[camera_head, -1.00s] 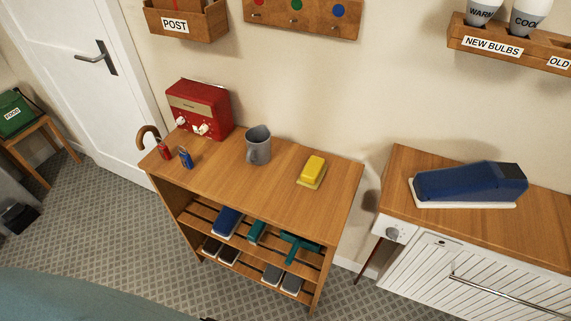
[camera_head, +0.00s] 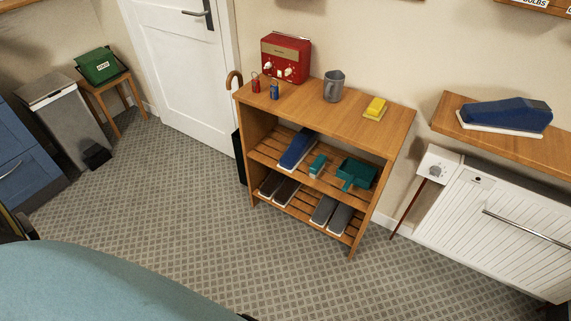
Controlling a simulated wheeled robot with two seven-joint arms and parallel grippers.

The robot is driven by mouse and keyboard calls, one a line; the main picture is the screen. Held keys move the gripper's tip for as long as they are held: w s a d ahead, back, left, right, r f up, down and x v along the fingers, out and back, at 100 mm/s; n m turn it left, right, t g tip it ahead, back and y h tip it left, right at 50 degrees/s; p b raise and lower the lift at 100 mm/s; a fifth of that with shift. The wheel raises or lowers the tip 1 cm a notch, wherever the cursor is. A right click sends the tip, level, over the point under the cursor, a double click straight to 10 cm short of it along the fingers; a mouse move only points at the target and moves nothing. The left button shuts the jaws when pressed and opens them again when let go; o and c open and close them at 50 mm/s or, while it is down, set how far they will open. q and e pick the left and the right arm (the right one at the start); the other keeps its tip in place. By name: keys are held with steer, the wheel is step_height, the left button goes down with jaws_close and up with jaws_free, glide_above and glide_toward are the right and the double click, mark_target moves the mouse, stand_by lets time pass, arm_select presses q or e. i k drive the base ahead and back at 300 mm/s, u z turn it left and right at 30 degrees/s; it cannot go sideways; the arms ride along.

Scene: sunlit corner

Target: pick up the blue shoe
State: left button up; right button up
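A long blue item with a pale edge along its base, which looks like a blue shoe (camera_head: 297,149), lies on the upper slatted shelf of the wooden shelf unit (camera_head: 335,122), at the left. A larger dark blue shape (camera_head: 508,114) on a flat white base rests on the wooden top at the right; I cannot tell whether it is also a shoe. Neither of my grippers is clearly in view.
Next to the blue item are a teal brush (camera_head: 318,165) and a teal dustpan (camera_head: 356,172). Carpet in front is clear.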

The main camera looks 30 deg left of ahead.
mark_target(305, 140)
steer(key=u, duration=0.6)
steer(key=i, duration=0.9)
steer(key=u, duration=0.3)
